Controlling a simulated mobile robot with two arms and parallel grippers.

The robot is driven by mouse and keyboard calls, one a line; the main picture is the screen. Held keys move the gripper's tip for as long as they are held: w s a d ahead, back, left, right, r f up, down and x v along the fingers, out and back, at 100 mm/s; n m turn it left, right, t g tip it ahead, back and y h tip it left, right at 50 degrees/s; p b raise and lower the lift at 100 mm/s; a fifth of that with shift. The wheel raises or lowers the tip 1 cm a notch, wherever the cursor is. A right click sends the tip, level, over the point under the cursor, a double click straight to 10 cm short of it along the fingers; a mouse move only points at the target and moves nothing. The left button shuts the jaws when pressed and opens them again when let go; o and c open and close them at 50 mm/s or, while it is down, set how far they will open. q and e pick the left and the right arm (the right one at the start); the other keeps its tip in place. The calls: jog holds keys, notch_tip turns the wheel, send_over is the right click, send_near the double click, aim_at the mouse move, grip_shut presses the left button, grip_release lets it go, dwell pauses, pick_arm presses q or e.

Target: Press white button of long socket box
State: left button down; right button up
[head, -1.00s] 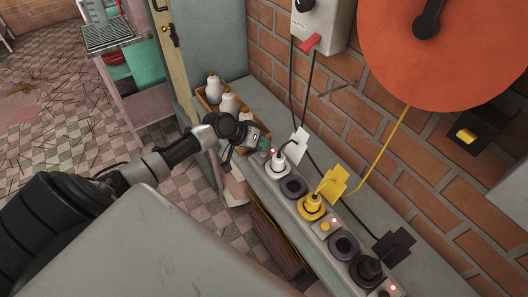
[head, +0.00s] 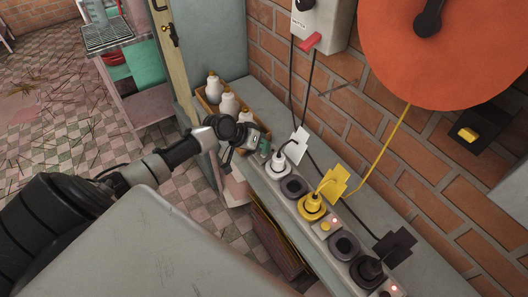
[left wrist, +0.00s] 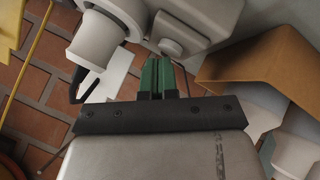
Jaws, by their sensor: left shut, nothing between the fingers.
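The long socket box (head: 327,228) runs along the narrow ledge, with a white plug (head: 279,162), a yellow plug (head: 312,205) and a black plug (head: 370,268) in it. My left gripper (head: 263,151) is at its far end, just beyond the white plug. In the left wrist view the green fingertips (left wrist: 160,77) are shut and empty. They point at the white button (left wrist: 172,47) beside the white plug body (left wrist: 95,42). The tips are at the button's edge; I cannot tell whether they touch. In the head view the gripper hides the button. My right gripper is not in view.
A wooden box (head: 210,105) with white bottles (head: 228,104) stands beyond the gripper on the ledge. A brick wall (head: 345,110) bounds the right side, with cables hanging. Red lights (head: 334,220) glow near the yellow and black plugs.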

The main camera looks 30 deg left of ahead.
pick_arm(q)
jog(key=shift+r+p, duration=0.4)
jog(key=shift+r, duration=0.1)
notch_tip(320, 180, up, 6)
jog(key=p, duration=0.5)
dwell(0.9)
